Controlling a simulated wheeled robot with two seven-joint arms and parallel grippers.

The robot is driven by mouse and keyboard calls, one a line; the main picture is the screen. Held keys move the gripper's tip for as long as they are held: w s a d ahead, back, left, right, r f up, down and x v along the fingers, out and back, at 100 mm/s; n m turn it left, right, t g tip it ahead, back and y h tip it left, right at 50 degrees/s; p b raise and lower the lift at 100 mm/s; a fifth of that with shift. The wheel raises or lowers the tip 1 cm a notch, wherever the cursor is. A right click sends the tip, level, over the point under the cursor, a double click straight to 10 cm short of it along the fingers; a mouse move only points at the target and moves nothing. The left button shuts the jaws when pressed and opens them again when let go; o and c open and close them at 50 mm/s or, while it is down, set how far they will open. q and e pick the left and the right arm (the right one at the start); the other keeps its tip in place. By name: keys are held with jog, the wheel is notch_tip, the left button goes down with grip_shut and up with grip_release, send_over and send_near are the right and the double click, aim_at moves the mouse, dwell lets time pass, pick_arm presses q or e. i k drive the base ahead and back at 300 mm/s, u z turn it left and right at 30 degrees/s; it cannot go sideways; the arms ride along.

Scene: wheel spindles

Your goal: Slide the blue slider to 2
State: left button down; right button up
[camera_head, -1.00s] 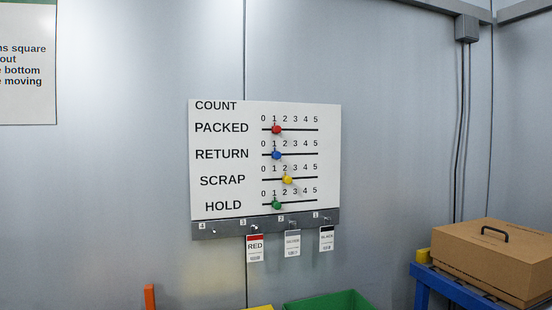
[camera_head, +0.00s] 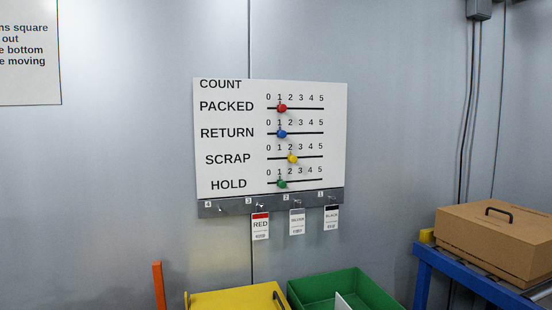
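A white count board (camera_head: 225,120) hangs on the grey wall, with four labelled rows and scales from 0 to 5. The blue slider (camera_head: 281,133) is on the RETURN row and stands at about 1. The red slider (camera_head: 281,108) on the PACKED row is at about 1. The yellow slider (camera_head: 292,158) on the SCRAP row is at about 2. The green slider (camera_head: 281,183) on the HOLD row is at about 1. Neither of my grippers shows in the head view.
Below the board, a grey hook rail (camera_head: 228,208) carries a red tag (camera_head: 260,226), a silver tag (camera_head: 297,222) and a black tag (camera_head: 331,217). A yellow bin (camera_head: 225,301) and a green bin (camera_head: 370,286) stand below. A cardboard box (camera_head: 490,243) sits on a blue-framed stand (camera_head: 422,282) at right.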

aim_at(282, 133)
jog(key=z, duration=1.25)
jog(key=i, duration=1.65)
jog(key=u, duration=2.7)
